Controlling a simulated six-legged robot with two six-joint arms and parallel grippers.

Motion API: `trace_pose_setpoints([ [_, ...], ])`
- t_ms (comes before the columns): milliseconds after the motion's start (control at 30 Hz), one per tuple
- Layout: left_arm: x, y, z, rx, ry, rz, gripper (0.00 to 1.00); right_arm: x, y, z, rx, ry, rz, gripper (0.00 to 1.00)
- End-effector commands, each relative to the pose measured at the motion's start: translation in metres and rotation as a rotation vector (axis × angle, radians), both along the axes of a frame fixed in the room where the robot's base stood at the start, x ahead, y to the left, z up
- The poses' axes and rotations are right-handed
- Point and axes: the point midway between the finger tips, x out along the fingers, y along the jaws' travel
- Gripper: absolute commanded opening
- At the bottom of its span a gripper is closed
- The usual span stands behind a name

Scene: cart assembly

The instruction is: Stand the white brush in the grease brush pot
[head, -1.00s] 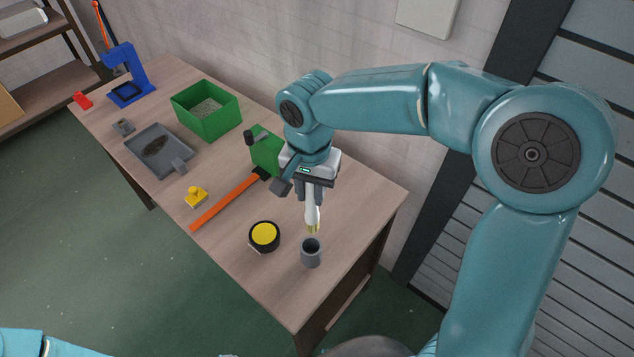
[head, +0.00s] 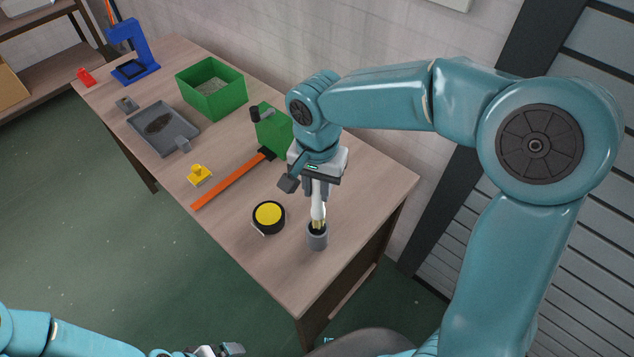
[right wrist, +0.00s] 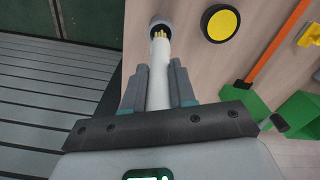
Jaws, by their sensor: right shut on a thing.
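The white brush (head: 318,210) hangs bristles down, nearly upright, in my right gripper (head: 318,188), which is shut on its handle. Its yellowish bristles overlap the mouth of the grey pot (head: 317,240), which stands near the table's front right edge. In the right wrist view the brush (right wrist: 158,85) runs between the fingers (right wrist: 160,82), with its bristles in front of the dark pot opening (right wrist: 160,20). I cannot tell whether the tips are inside the rim. My left gripper (head: 222,351) is only partly visible at the bottom edge.
A black and yellow round thing (head: 268,216) stands just left of the pot. An orange bar (head: 232,182), a green block (head: 272,128), a yellow piece (head: 199,175), a grey tray (head: 140,118) and a green bin (head: 232,100) lie farther back on the table (head: 365,185).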

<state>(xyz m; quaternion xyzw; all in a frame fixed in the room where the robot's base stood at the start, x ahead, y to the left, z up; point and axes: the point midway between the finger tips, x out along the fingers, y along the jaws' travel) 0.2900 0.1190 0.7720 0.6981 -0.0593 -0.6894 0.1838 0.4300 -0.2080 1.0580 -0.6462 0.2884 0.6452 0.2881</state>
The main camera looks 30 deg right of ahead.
Motion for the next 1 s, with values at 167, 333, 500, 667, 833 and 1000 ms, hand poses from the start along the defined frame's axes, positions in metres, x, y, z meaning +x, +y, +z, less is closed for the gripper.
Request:
trace_pose_setpoints([
  [167, 0.000, 0.000, -0.019, 0.000, 0.000, 0.000, 1.00, 0.000, 0.000, -0.020, 0.000, 0.000, 0.000, 0.00],
  [333, 0.000, 0.000, -0.032, 0.000, 0.000, 0.000, 1.00, 0.000, 0.000, -0.035, 0.001, -0.001, 0.000, 0.00],
  [500, 0.000, 0.000, -0.045, 0.000, 0.000, 0.000, 1.00, 0.000, 0.000, -0.050, 0.000, 0.000, -0.001, 0.00],
  [667, 0.000, 0.000, -0.051, 0.000, 0.000, 0.000, 1.00, 0.000, 0.000, -0.057, 0.001, -0.001, -0.001, 0.00],
  [833, 0.000, 0.000, -0.052, 0.000, 0.000, 0.000, 1.00, 0.000, 0.000, -0.058, 0.001, -0.001, -0.001, 0.00],
  [1000, 0.000, 0.000, -0.051, 0.000, 0.000, 0.000, 1.00, 0.000, 0.000, -0.058, 0.001, -0.001, 0.000, 0.28],
])
